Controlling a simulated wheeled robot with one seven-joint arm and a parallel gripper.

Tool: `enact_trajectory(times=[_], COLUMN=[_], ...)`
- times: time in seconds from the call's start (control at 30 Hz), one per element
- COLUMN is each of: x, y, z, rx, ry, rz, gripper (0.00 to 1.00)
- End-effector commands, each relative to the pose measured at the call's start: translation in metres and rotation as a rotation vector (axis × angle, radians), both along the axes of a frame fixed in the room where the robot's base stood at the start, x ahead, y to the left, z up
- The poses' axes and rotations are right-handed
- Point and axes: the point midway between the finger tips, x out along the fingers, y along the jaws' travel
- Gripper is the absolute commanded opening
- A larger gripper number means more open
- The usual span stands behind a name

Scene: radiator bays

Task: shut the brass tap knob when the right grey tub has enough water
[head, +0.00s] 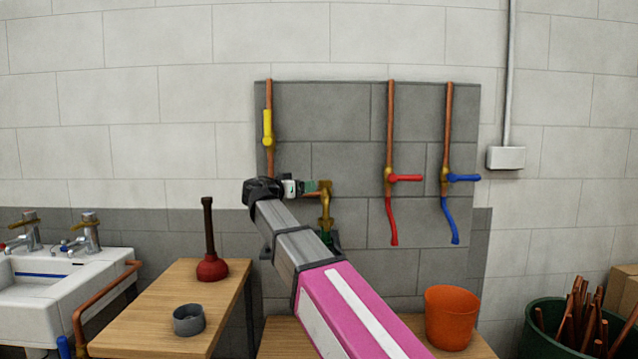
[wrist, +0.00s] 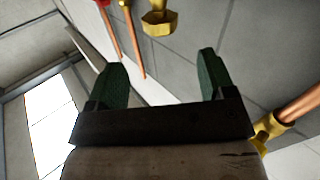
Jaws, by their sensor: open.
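In the head view the brass tap (head: 326,204) sticks out from the grey panel. My gripper (head: 318,187) is at its top, partly overlapping it, so I cannot tell contact there or pick out the knob clearly. In the wrist view my gripper (wrist: 164,75) has its two green fingers wide apart with nothing between them. A brass piece with a hexagonal end (wrist: 159,22) lies beyond the fingertips, apart from them. A small grey tub (head: 189,320) stands on the left bench. I see no second grey tub, and my arm hides the area under the tap. No water level shows.
Red-handled (head: 405,178) and blue-handled (head: 463,178) valves are right of the tap; a yellow-handled one (head: 267,127) is upper left. An orange bucket (head: 451,318) stands on the right bench. A plunger (head: 211,266) stands on the left bench (head: 150,285).

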Motion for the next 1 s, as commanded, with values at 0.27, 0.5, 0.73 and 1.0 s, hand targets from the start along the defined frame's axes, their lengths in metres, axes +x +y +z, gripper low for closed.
enact_trajectory(times=[0.27, 0.5, 0.73, 1.0], x=[-0.003, 0.023, 0.049, 0.063], y=[-0.01, -0.038, -0.066, -0.083], z=[-0.001, -0.001, -0.001, -0.001], rx=[0.066, 0.066, 0.064, 0.065], ry=[-0.078, -0.075, -0.075, -0.075], rz=[0.019, 0.018, 0.017, 0.019], gripper=[0.76, 0.76, 0.76, 0.76])
